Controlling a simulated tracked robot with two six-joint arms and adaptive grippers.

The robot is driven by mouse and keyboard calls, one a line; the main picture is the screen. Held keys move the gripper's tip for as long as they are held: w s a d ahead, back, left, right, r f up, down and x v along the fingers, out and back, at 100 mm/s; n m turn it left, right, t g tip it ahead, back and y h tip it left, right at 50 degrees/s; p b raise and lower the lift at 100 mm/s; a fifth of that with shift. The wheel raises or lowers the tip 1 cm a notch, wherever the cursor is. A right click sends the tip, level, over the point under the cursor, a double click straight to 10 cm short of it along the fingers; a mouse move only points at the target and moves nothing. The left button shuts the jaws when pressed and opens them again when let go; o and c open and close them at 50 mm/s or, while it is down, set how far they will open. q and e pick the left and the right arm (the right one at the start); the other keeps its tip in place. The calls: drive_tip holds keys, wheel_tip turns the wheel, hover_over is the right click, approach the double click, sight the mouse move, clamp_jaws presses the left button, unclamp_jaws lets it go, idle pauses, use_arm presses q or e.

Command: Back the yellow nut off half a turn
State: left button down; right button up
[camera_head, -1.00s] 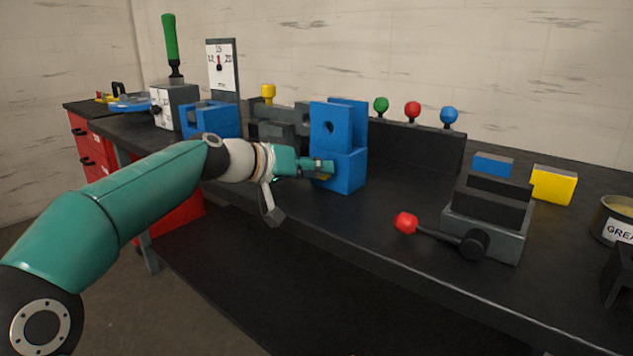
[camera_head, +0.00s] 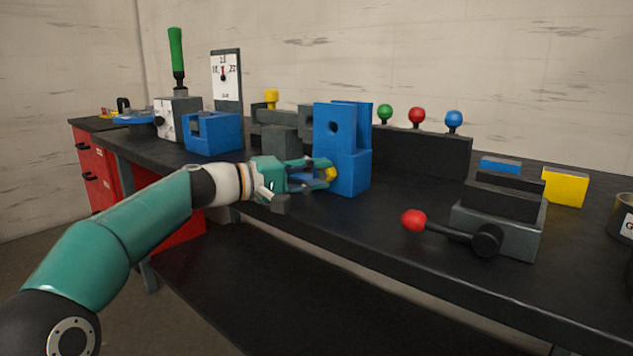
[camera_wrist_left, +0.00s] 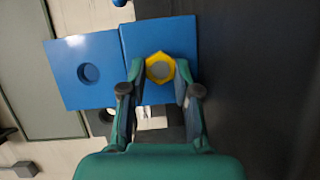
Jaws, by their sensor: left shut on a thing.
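The yellow nut (camera_wrist_left: 160,68) sits on the near face of the blue block (camera_wrist_left: 128,60) in the left wrist view, with a grey round end in its middle. In the head view the nut (camera_head: 331,173) shows low on the left side of the blue block (camera_head: 345,170). My left gripper (camera_wrist_left: 160,72) has its fingers on either side of the nut and is shut on it. In the head view the left gripper (camera_head: 328,172) reaches the block from the left. The rear of the nut is hidden. My right gripper is out of view.
A grey clamp with a red-knobbed lever (camera_head: 414,220) stands to the right. Another blue block (camera_head: 213,133) stands to the left. A dark panel with coloured knobs (camera_head: 420,152) is behind. The bench front (camera_head: 300,215) is clear.

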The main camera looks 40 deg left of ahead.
use_arm(q)
drive_tip(key=shift+a+f+n+b, duration=0.15)
drive_tip(key=shift+f+n+b, duration=0.2)
drive_tip(key=shift+n, duration=0.45)
drive_tip(key=shift+r, duration=0.15)
drive_tip(key=c, duration=0.8)
unclamp_jaws()
drive_tip(key=shift+w, duration=0.15)
drive_tip(key=shift+c, duration=0.2)
